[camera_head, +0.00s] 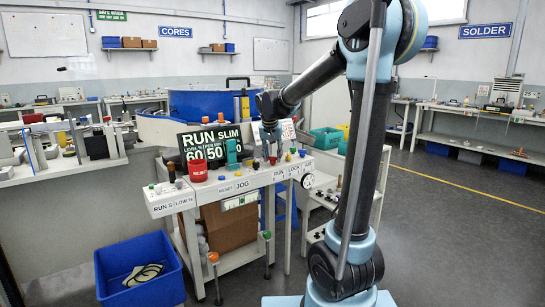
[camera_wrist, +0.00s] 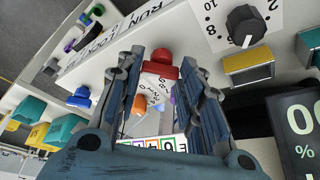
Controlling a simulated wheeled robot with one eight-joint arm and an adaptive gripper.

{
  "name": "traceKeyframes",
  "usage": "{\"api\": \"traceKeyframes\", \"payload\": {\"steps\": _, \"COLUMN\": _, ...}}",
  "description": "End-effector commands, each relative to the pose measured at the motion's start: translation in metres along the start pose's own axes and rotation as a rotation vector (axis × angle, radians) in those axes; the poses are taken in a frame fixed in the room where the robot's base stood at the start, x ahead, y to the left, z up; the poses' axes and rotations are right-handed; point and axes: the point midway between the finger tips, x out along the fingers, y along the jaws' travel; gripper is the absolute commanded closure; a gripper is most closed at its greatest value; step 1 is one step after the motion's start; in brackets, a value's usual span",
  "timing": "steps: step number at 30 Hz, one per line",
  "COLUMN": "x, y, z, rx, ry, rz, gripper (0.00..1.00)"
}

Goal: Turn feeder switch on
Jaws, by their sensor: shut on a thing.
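The fingers are shut on this red handle. I cannot read a feeder label on it, and its lower part is partly hidden by the fingers and tag.
A blue knob (camera_wrist: 80,97) is at the left. A red mug-like container (camera_head: 197,170) and dark display (camera_head: 210,143) stand on the panel. A blue bin (camera_head: 140,272) is on the floor.

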Motion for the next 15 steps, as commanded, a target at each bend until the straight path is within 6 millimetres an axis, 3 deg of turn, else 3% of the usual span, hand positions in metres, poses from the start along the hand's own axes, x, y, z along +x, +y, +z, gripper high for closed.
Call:
{"api": "traceKeyframes", "payload": {"steps": 8, "x": 0.0000, "y": -0.0003, "z": -0.0010, "rx": 0.000, "ry": 0.002, "rz": -0.001, "gripper": 0.89}}
{"api": "traceKeyframes", "payload": {"steps": 9, "x": 0.0000, "y": -0.0003, "z": -0.0010, "rx": 0.000, "ry": 0.002, "rz": -0.001, "gripper": 0.56}}
{"api": "traceKeyframes", "payload": {"steps": 10, "x": 0.0000, "y": -0.0003, "z": -0.0009, "rx": 0.000, "ry": 0.002, "rz": -0.001, "gripper": 0.49}}
{"api": "traceKeyframes", "payload": {"steps": 11, "x": 0.0000, "y": -0.0003, "z": -0.0008, "rx": 0.000, "ry": 0.001, "rz": -0.001, "gripper": 0.45}}
{"api": "traceKeyframes", "payload": {"steps": 15, "x": -0.0001, "y": -0.0001, "z": -0.0003, "rx": -0.001, "ry": 0.001, "rz": -0.001, "gripper": 0.45}}
